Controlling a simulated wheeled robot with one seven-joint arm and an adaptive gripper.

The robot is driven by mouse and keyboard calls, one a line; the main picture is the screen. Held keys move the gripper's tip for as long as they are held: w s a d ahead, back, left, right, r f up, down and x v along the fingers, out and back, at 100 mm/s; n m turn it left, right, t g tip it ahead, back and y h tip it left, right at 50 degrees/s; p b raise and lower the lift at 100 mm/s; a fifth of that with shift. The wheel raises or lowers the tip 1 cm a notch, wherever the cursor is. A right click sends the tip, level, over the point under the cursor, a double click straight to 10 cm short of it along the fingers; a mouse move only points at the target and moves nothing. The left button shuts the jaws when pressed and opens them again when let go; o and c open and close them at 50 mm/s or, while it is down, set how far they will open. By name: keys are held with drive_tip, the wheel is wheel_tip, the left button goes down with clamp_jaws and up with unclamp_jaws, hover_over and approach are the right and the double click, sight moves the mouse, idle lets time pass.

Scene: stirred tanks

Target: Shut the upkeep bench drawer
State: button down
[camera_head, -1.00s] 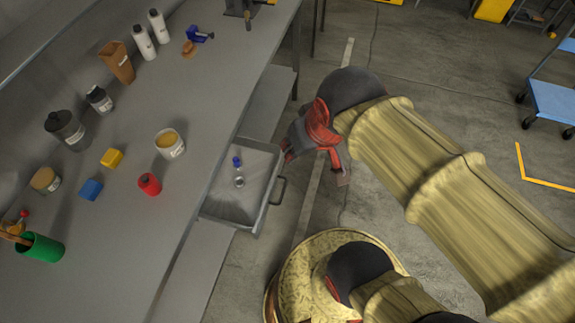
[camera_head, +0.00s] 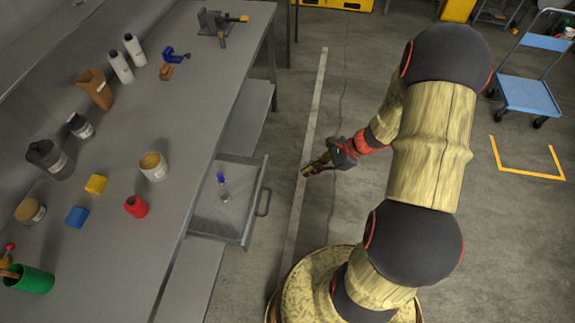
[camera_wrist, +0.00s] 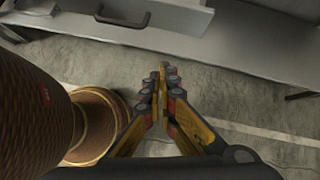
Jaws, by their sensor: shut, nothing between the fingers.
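The grey drawer (camera_head: 247,229) stands open under the bench (camera_head: 120,250) in the head view, pulled out toward my arm. A bar handle (camera_head: 264,202) is on its front. A small item with a blue top (camera_head: 222,182) and a clear lower part is inside it. My gripper (camera_head: 306,171) is shut and empty, to the right of the drawer and apart from the handle. In the wrist view my gripper (camera_wrist: 164,70) points toward the drawer front (camera_wrist: 165,38), whose dark handle (camera_wrist: 122,17) is at the upper left of the fingertips.
The bench top carries a red container (camera_head: 136,207), a tub (camera_head: 153,166), blue (camera_head: 77,217) and yellow (camera_head: 96,184) blocks and several bottles. A lower shelf (camera_head: 190,285) runs under the drawer. A blue cart (camera_head: 530,95) stands at the upper right. Floor right of the drawer is clear.

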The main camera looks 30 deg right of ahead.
drive_tip(key=w+d+r+m+t, duration=0.1)
drive_tip(key=w+d+m+t, duration=0.1)
drive_tip(key=w+m, duration=0.15)
drive_tip(key=w+a+r+b+x, duration=0.1)
drive_tip(key=b+x, duration=0.3)
drive_tip(key=x, duration=0.9)
drive_tip(key=shift+w+a+r, duration=0.15)
drive_tip(key=shift+r, duration=0.4)
drive_tip(key=b, duration=0.1)
approach(218, 160)
drive_tip(key=x, duration=0.3)
drive_tip(key=shift+a+f, duration=0.1)
drive_tip(key=shift+f, duration=0.5)
drive_tip(key=shift+w+a+r, duration=0.1)
drive_tip(key=shift+w+a, duration=0.15)
drive_tip(key=shift+a, duration=0.2)
